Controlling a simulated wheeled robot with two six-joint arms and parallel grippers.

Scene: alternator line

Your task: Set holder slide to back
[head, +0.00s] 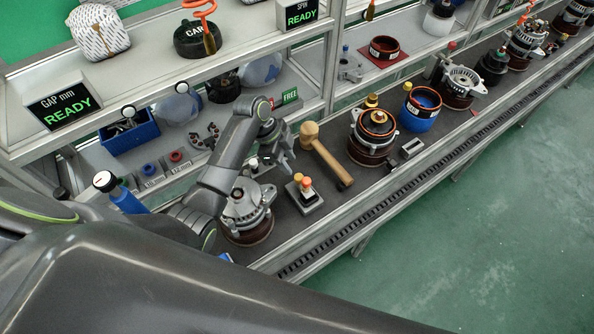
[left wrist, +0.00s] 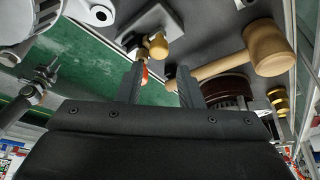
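No part is plainly marked as the holder slide. A small grey block with orange and yellow knobs (head: 304,192) sits on the dark bench, right of a metal alternator housing (head: 246,208). The block's knobs also show in the left wrist view (left wrist: 157,46). My left gripper (head: 283,157) is above the bench, behind the knobbed block and left of the mallet. In the left wrist view its two fingers (left wrist: 158,88) are apart with nothing held between them; the knobs appear beyond them. I cannot tell the slide's position. My right gripper is not in view.
A wooden mallet (head: 325,155) lies close to the right of the left gripper. A copper-wound stator assembly (head: 373,132), a small grey slotted block (head: 411,149) and a blue-lined ring (head: 421,108) stand farther right. Shelf posts (head: 332,60) rise behind. A blue bin (head: 128,135) is at left.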

